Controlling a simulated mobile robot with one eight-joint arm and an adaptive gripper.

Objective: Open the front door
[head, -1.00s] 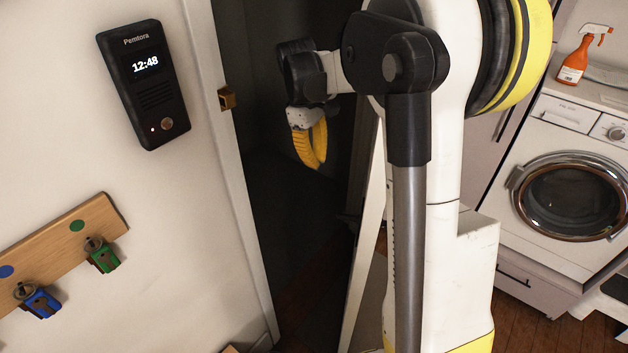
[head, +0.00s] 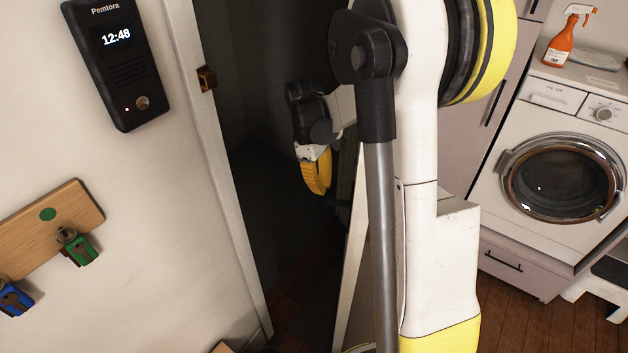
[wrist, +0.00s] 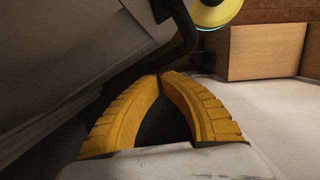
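The front door stands open: its pale edge (head: 350,270) shows in the head view, with a dark gap between it and the white door frame (head: 228,190). My gripper (head: 318,188) hangs in this gap, pointing down, near the door's edge. In the wrist view its yellow fingers (wrist: 162,76) curve together and their tips meet, with nothing seen between them. A bent black bar (wrist: 186,38), probably the door handle, passes just beyond the tips; I cannot tell if they touch. A large grey panel (wrist: 70,60), probably the door's face, fills the left. My arm hides much of the door.
A black intercom (head: 115,65) and a wooden key rack (head: 50,215) with green keys (head: 78,247) and blue keys (head: 15,298) are on the left wall. A washing machine (head: 550,180) with an orange spray bottle (head: 562,42) stands at right. Some wooden floor (head: 530,325) is bare.

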